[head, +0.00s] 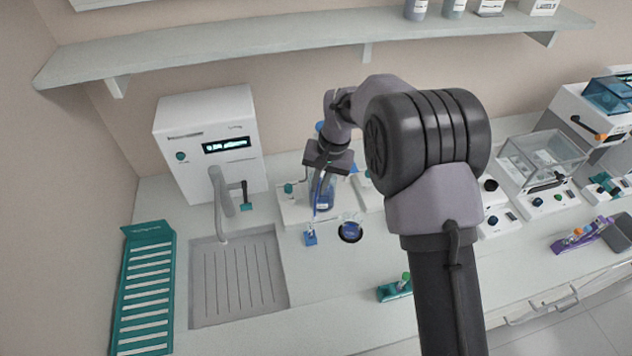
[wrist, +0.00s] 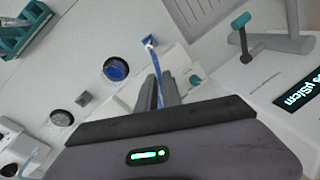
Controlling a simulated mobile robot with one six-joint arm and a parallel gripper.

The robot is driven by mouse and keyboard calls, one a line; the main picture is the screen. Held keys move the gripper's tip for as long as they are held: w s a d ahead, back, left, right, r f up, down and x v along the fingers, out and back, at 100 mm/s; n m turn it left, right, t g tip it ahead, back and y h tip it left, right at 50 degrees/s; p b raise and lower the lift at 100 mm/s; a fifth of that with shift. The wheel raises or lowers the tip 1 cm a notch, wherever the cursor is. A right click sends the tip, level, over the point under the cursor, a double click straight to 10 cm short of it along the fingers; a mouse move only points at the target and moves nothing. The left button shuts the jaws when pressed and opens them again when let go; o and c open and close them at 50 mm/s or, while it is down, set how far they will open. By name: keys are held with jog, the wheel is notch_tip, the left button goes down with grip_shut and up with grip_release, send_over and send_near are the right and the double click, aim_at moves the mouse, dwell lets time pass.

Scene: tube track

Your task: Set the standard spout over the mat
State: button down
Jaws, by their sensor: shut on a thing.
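My gripper (head: 325,168) is shut on a thin blue tube, which I take to be the standard spout (wrist: 159,92). In the wrist view the tube runs from between the grey fingers (wrist: 158,100) to a small blue square piece (wrist: 149,43) with a pale spot, perhaps the mat. Whether the tube's end touches the square piece I cannot tell. The square piece also shows in the head view (head: 310,238), below and slightly left of my gripper. A bottle of blue liquid (head: 325,193) stands behind the tube, partly hidden by my gripper.
A round dish with blue inside (head: 350,232) is right of the square piece. The sink (head: 238,278) and its tap (head: 219,205) are left. A teal rack (head: 146,290) is at far left, and a small green holder (head: 394,291) near the front. The counter between them is clear.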

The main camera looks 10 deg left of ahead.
jog(key=w+d+n+g+h+p, duration=0.1)
jog(key=w+d+n+p, duration=0.3)
jog(key=n, duration=0.6)
jog(key=shift+w+d+n+g+p, duration=0.3)
jog(key=shift+d+n+g+p, duration=0.1)
jog(key=shift+d+p, duration=1)
jog(key=shift+d+r, duration=0.1)
jog(key=shift+d, duration=0.05)
jog(key=c, duration=1.5)
grip_release()
notch_tip(320, 180, up, 17)
jog(key=w+d+p, duration=0.2)
jog(key=w, duration=0.1)
